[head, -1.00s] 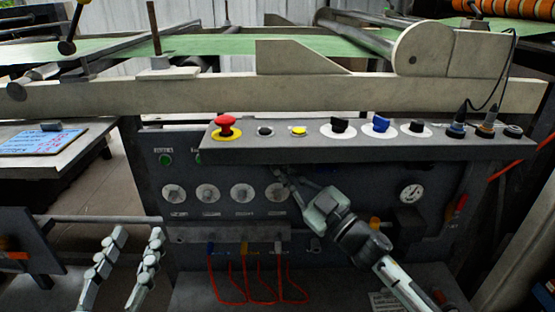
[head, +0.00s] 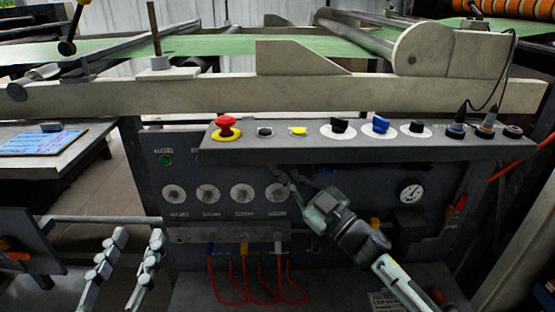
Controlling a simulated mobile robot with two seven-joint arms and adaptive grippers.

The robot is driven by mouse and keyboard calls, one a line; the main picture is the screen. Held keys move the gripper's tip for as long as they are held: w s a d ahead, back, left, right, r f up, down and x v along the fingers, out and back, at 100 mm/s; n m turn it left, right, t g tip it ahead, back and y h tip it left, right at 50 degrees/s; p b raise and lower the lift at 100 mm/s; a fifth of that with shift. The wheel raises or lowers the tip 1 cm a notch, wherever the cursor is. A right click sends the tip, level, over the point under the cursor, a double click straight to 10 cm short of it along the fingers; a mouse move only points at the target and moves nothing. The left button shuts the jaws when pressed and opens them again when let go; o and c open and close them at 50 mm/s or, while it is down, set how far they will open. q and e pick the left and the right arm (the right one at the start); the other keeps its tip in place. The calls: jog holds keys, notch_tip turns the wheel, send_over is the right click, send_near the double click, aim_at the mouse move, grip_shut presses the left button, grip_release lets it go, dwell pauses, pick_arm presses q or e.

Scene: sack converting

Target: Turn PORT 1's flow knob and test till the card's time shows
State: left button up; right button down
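A dark panel carries a row of round pale dials or knobs, the first (head: 174,194) at left and the last (head: 277,192) at right. Their labels are too small to read, so I cannot tell which is PORT 1. A blue card (head: 43,142) with small unreadable writing lies on the table at the left. My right gripper (head: 284,177) is at the upper edge of the rightmost dial; whether it touches, or is open or shut, I cannot tell. My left gripper (head: 138,237) is at the lower left, its two fingers spread apart and empty, below and left of the panel.
A ledge above the panel holds a red mushroom button (head: 227,126), a yellow button (head: 298,131), a blue knob (head: 381,124) and black knobs. Red tubes (head: 247,300) hang below a fitting strip (head: 225,235). A gauge (head: 411,193) sits at right, beyond my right arm.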

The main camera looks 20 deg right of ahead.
jog(key=shift+w, duration=0.25)
jog(key=shift+w+d, duration=0.2)
jog(key=shift+w, duration=0.2)
dwell(4.3)
dwell(0.6)
jog(key=shift+s+a+p, duration=0.25)
jog(key=shift+s+p, duration=0.2)
jog(key=shift+s, duration=0.35)
jog(key=s, duration=0.2)
jog(key=s+a+p, duration=0.1)
jog(key=s, duration=0.2)
jog(key=shift+a, duration=0.2)
